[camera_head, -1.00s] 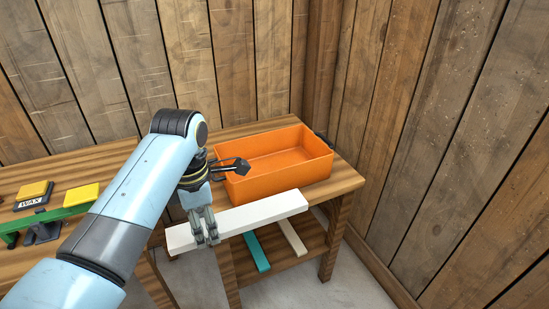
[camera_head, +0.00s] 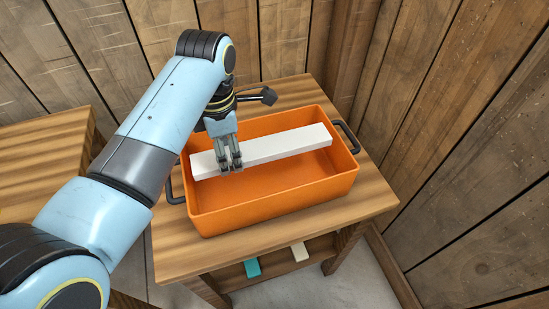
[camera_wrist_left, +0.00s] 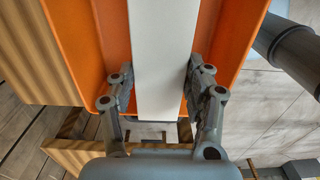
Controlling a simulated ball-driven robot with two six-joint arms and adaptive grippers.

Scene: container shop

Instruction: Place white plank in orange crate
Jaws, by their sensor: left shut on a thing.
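The white plank (camera_head: 282,144) lies lengthwise over the orange crate (camera_head: 270,208), within its outline in the head view. I cannot tell whether it touches the crate floor. My left gripper (camera_head: 230,165) is shut on the plank near its left end. In the left wrist view the plank (camera_wrist_left: 163,60) runs between the two fingers (camera_wrist_left: 160,95), with the orange crate (camera_wrist_left: 228,35) beneath and on both sides. My right gripper is not in view.
The crate stands on a wooden table (camera_head: 370,200) with dark handles at its ends. A teal plank (camera_head: 252,268) and a pale plank (camera_head: 299,252) lie on the lower shelf. Wooden walls (camera_head: 440,120) close off the back and right. Another wooden table (camera_head: 45,160) is at the left.

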